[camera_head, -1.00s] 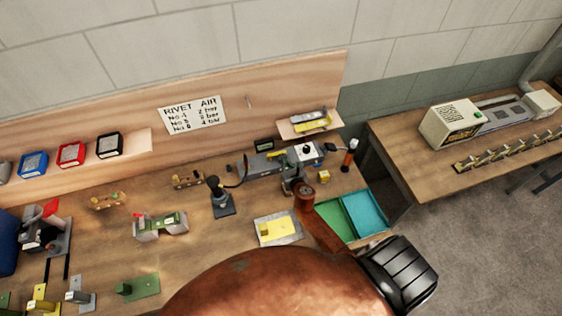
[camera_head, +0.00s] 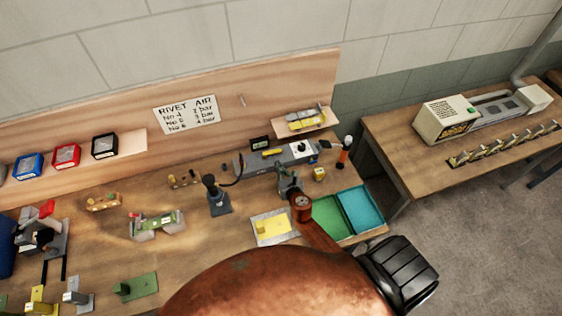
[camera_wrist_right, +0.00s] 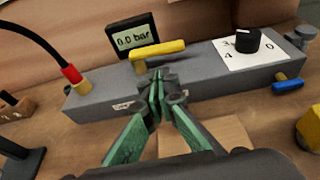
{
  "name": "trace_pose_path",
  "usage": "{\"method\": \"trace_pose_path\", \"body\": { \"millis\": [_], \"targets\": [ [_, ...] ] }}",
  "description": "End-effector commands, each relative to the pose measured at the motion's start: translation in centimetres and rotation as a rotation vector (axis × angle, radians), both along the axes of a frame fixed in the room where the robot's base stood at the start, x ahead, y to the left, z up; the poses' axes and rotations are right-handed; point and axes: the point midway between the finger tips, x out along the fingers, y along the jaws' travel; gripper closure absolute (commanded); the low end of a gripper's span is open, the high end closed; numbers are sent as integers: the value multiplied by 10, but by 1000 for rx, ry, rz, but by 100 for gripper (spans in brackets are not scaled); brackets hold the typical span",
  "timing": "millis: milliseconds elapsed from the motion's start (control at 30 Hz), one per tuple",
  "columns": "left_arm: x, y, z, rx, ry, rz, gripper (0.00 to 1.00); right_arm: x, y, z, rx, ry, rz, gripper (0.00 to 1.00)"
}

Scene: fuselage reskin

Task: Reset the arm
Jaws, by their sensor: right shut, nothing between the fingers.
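My right gripper (camera_head: 287,177) is shut and empty, in front of the long grey pressure box (camera_head: 253,163) on the workbench. In the right wrist view its green-padded fingers (camera_wrist_right: 160,92) meet at the tips, before the box's front face and just below a yellow lever (camera_wrist_right: 156,50). I cannot tell whether the tips touch the box. The display (camera_wrist_right: 133,38) reads 0.0 bar. A black knob (camera_wrist_right: 247,40) sits on a white dial plate at the right. My copper-coloured right arm covers the bottom middle of the head view. My left gripper is not in view.
A green tray (camera_head: 329,217) and a teal tray (camera_head: 361,209) lie to the right of the gripper. A yellow block on a grey plate (camera_head: 288,239) lies nearer. A black-handled stand (camera_head: 217,196) is left. A second bench (camera_head: 400,150) stands at the right.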

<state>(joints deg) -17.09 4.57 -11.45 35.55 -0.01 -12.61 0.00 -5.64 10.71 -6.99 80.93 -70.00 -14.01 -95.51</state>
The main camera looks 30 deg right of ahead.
Motion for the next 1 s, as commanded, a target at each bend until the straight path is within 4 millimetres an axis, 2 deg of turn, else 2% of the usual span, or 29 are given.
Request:
{"method": "trace_pose_path", "body": {
  "millis": [200,400,600,1000],
  "targets": [
    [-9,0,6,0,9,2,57,-50,12,16,0,1,-5,100],
    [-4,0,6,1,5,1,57,-81,19,25,0,0,-11,100],
    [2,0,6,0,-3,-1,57,-92,24,30,0,0,-9,100],
    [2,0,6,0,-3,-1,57,-91,28,30,1,1,-2,100]
  ]
}}
